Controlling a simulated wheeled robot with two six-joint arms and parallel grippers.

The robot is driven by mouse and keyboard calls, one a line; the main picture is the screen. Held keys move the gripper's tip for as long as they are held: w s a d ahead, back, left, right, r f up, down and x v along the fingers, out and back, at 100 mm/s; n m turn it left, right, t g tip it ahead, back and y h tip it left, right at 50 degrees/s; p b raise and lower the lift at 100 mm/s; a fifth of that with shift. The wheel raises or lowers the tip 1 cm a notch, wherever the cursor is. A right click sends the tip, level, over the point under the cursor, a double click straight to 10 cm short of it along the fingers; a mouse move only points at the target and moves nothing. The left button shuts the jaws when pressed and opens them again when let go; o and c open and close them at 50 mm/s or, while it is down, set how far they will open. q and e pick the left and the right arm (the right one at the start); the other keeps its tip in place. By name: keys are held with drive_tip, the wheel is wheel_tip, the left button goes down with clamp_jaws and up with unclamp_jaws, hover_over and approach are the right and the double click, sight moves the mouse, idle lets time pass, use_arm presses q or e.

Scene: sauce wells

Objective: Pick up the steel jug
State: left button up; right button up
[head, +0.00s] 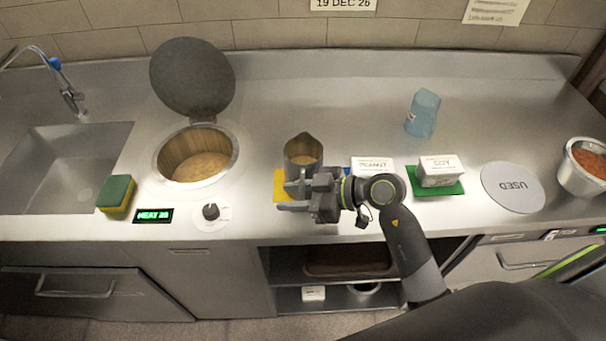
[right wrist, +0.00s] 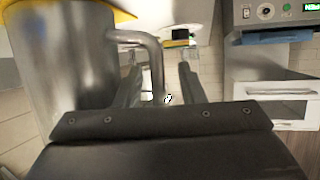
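The steel jug (head: 303,151) stands upright on a yellow mat (head: 279,186) on the counter, with something tan inside. My right gripper (head: 288,195) is at the jug's near side and hides its lower part in the head view. In the right wrist view the jug (right wrist: 72,65) fills the left side. Its handle (right wrist: 155,62) comes down between the two fingers of my right gripper (right wrist: 160,85). The fingers are apart, with a gap visible beside the handle. My left gripper is not in view.
Right of the jug are a box marked PEANUT (head: 372,164), a box marked SOY (head: 437,170) on a green mat, a blue cup (head: 423,113) and a USED disc (head: 512,187). Left are an open-lidded well (head: 228,168), a sponge (head: 116,194) and a sink (head: 70,165).

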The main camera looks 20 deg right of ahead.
clamp_jaws()
drive_tip(key=shift+r, duration=0.2)
idle(0.4)
